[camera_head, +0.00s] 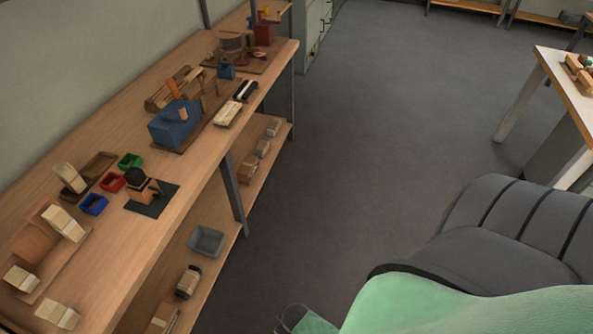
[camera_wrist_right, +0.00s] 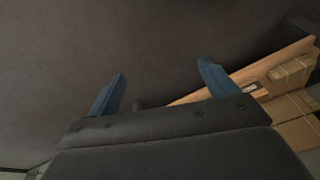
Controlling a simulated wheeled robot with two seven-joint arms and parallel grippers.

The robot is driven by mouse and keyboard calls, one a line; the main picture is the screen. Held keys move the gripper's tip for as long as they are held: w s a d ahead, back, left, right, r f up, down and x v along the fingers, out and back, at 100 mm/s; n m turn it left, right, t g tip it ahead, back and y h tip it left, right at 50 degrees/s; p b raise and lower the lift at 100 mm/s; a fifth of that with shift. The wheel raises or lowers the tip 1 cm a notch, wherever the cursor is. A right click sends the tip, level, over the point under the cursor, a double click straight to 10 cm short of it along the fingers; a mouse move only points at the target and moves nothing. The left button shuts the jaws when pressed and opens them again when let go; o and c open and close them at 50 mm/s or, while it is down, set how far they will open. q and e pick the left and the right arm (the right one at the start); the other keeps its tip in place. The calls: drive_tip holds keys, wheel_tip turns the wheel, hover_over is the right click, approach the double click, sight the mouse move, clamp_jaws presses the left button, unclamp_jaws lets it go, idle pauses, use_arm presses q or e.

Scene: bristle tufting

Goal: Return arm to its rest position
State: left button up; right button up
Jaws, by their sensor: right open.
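My right gripper (camera_wrist_right: 162,90) shows in the right wrist view, with its two blue fingers spread apart and nothing between them. Behind the fingers is dark floor, with part of a wooden shelf to the right. Neither gripper shows in the head view. The long wooden workbench (camera_head: 215,160) runs along the left of the head view. On it are a blue machine (camera_head: 175,123), small red (camera_head: 112,182), green (camera_head: 130,160) and blue (camera_head: 94,204) bins, and several bristle bundles (camera_head: 64,222).
A lower shelf (camera_head: 205,265) under the bench holds a grey bin (camera_head: 207,241) and wrapped packs. The floor (camera_head: 370,130) between is clear.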

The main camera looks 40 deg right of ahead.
drive_tip(key=shift+g, duration=0.5)
drive_tip(key=s+f, duration=0.1)
drive_tip(key=s, duration=0.2)
drive_tip(key=s+f, duration=0.1)
drive_tip(key=s, duration=0.1)
drive_tip(key=shift+s+d+f, duration=0.1)
drive_tip(key=shift+d+f, duration=0.2)
drive_tip(key=shift+d, duration=0.1)
